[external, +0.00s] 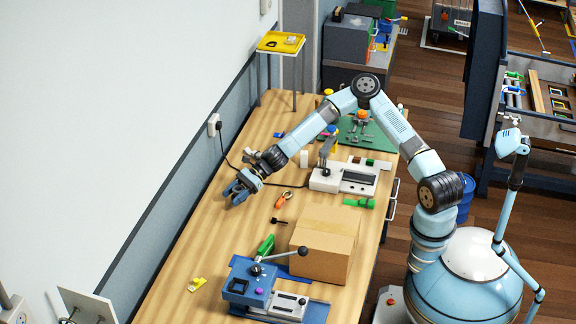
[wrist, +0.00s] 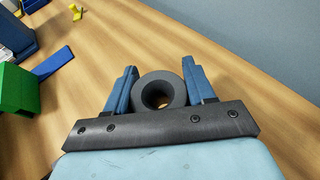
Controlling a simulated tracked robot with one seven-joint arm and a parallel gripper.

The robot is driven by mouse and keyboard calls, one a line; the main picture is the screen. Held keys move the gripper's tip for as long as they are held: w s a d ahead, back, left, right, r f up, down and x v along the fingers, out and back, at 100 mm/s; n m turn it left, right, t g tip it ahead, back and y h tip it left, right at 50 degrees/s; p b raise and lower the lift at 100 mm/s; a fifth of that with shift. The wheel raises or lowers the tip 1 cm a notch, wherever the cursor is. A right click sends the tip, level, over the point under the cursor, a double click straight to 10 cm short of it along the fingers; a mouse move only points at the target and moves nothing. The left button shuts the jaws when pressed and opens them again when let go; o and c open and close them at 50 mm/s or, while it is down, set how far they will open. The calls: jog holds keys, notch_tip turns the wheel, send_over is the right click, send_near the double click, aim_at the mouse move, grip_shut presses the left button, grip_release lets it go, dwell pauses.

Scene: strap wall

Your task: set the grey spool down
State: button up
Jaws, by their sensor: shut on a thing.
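The grey spool (wrist: 160,76) is a thick dark ring with a round hole, and table wood shows through the hole in the wrist view. My gripper (wrist: 158,92) is shut on it, one blue finger on each side. In the external view my gripper (external: 236,192) is low over the left part of the wooden table (external: 205,235), near the wall side. The spool cannot be made out clearly there. I cannot tell whether it touches the table.
A cardboard box (external: 325,243), an orange carabiner-like piece (external: 283,199) and a small black piece (external: 279,221) lie right of my gripper. A blue lever device (external: 250,285) stands nearer the camera. A green block (wrist: 18,90) shows at left in the wrist view. Bare wood surrounds my gripper.

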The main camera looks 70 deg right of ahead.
aim_at(233, 208)
jog(key=shift+w+f, duration=0.25)
jog(key=shift+f, duration=0.1)
jog(key=shift+w+f, duration=0.15)
jog(key=shift+f, duration=0.75)
jog(key=shift+w+f, duration=0.1)
jog(key=shift+f, duration=0.75)
jog(key=o, duration=1)
